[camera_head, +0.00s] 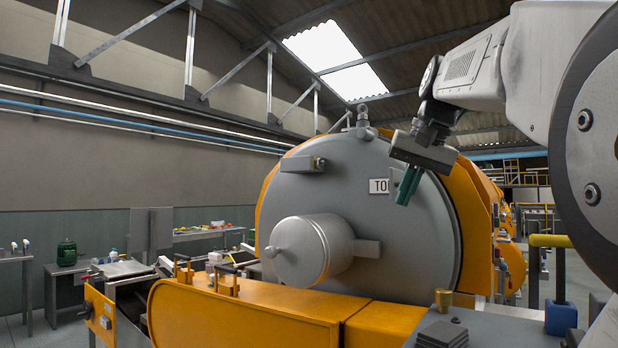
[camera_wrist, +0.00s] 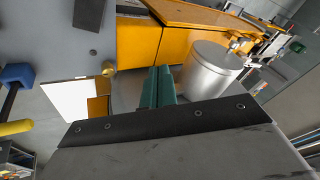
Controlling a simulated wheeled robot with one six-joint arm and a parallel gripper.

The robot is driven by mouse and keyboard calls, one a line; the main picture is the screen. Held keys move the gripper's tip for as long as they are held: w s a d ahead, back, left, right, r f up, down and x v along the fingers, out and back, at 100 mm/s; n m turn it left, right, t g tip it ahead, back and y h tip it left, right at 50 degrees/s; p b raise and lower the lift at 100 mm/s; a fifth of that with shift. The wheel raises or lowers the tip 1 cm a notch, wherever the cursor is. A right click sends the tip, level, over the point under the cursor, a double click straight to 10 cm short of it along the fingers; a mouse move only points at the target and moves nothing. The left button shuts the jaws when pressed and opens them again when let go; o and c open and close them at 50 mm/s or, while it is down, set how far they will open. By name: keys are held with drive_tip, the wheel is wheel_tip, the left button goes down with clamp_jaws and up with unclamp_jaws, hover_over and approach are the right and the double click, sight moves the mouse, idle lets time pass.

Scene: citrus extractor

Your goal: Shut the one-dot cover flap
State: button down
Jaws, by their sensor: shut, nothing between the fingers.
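My gripper (camera_head: 407,186) has teal fingers, pointing down in front of the upper right of the machine's round grey face (camera_head: 400,230). The fingers are together and empty; they also show in the wrist view (camera_wrist: 160,88). Orange covers lie low in front of the machine: a long one (camera_head: 240,318) and a shorter one (camera_head: 385,326) to its right. Both are well below my gripper, apart from it. They also show at the top of the wrist view (camera_wrist: 190,16). No dot mark is readable on any cover, so I cannot tell which is the one-dot flap.
A grey metal drum (camera_head: 312,250) juts from the machine face, and it is close beyond my fingers in the wrist view (camera_wrist: 207,68). A brass cup (camera_head: 443,299) and a yellow bar (camera_head: 555,241) stand at the right. A white panel (camera_wrist: 70,100) shows at wrist-view left.

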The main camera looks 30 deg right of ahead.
drive_tip(key=s+d+r+m+t+h, duration=0.2)
drive_tip(key=s+d+r+m, duration=0.15)
drive_tip(key=d+r, duration=0.9)
drive_tip(key=w+a+x, duration=0.1)
drive_tip(key=x, duration=1.1)
drive_tip(key=shift+w+a+r+n, duration=0.15)
drive_tip(key=shift+a+r+n, duration=0.2)
drive_tip(key=shift+a+n, duration=0.15)
drive_tip(key=shift+a+m, duration=0.1)
drive_tip(key=shift+m, duration=0.15)
